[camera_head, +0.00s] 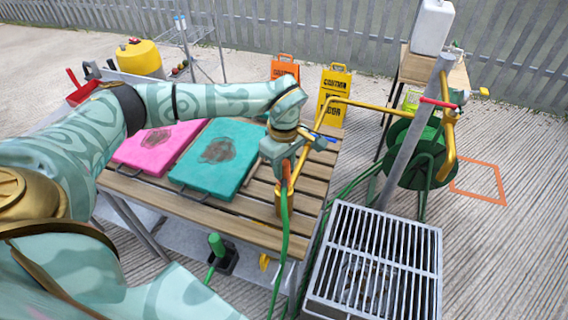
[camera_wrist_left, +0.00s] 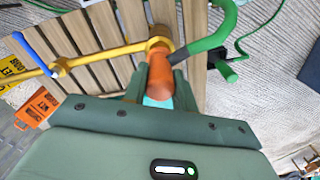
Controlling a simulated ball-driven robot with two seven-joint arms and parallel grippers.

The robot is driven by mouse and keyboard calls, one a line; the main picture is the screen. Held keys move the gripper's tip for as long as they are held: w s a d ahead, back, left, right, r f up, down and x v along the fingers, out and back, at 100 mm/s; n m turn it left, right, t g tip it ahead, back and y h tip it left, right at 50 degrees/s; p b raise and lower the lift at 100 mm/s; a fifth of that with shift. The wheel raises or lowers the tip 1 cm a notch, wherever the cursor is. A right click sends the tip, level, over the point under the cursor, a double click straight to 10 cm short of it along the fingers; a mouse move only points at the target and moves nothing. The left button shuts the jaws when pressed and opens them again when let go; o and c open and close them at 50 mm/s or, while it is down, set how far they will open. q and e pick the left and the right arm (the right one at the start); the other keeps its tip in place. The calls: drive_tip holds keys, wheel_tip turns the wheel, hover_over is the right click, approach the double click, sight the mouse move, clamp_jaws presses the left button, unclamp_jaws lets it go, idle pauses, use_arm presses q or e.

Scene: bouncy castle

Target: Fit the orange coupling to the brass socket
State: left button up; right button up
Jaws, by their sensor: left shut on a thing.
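My left gripper (camera_head: 281,158) is above the wooden slatted table near its right end. It is shut on the orange coupling (camera_head: 286,170), which also shows upright in the left wrist view (camera_wrist_left: 159,82) between the fingers (camera_wrist_left: 158,88). A grey collar and a green hose (camera_head: 283,225) run from the coupling. In the left wrist view the socket (camera_wrist_left: 158,43) is right behind the coupling's top. I cannot tell whether they touch. My right gripper is not in view.
Pink (camera_head: 152,148) and teal (camera_head: 222,158) pads lie on the table left of the gripper. A blue lever (camera_head: 324,137) sits on the pipe. A metal grate (camera_head: 378,262) and a green hose reel (camera_head: 411,160) stand right. A green handle (camera_head: 217,245) is by the front edge.

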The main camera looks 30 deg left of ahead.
sight(284, 174)
use_arm(q)
drive_tip(key=shift+f, duration=0.5)
idle(0.3)
drive_tip(key=shift+p, duration=0.3)
idle(0.5)
drive_tip(key=shift+f+b, duration=0.65)
drive_tip(key=shift+f, duration=0.6)
idle(0.8)
drive_tip(key=o, duration=1)
drive_tip(key=shift+r, duration=0.1)
